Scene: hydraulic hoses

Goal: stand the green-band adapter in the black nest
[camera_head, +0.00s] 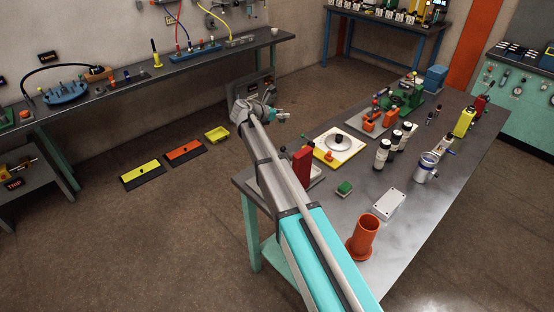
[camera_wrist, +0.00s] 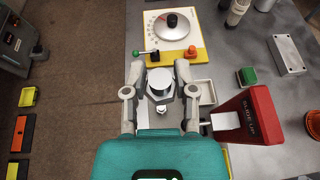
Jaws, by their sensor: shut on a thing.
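My gripper (camera_wrist: 160,88) is shut on a grey metal fitting (camera_wrist: 160,80) with a pale round top. I take this fitting to be the adapter, but no green band can be made out on it. In the head view my gripper (camera_head: 277,115) is held out past the far left end of the grey workbench, small in the picture. In the wrist view the fitting is between the two fingers, with floor and the bench edge beneath. I cannot make out the black nest for certain in either view.
A red "SLIDE UP" holder (camera_wrist: 243,118) and a small pale tray (camera_wrist: 204,92) are close right of my gripper. A dial plate (camera_wrist: 171,28) lies beyond. A green block (camera_head: 344,188), a grey box (camera_head: 389,204) and an orange cup (camera_head: 363,237) stand on the bench.

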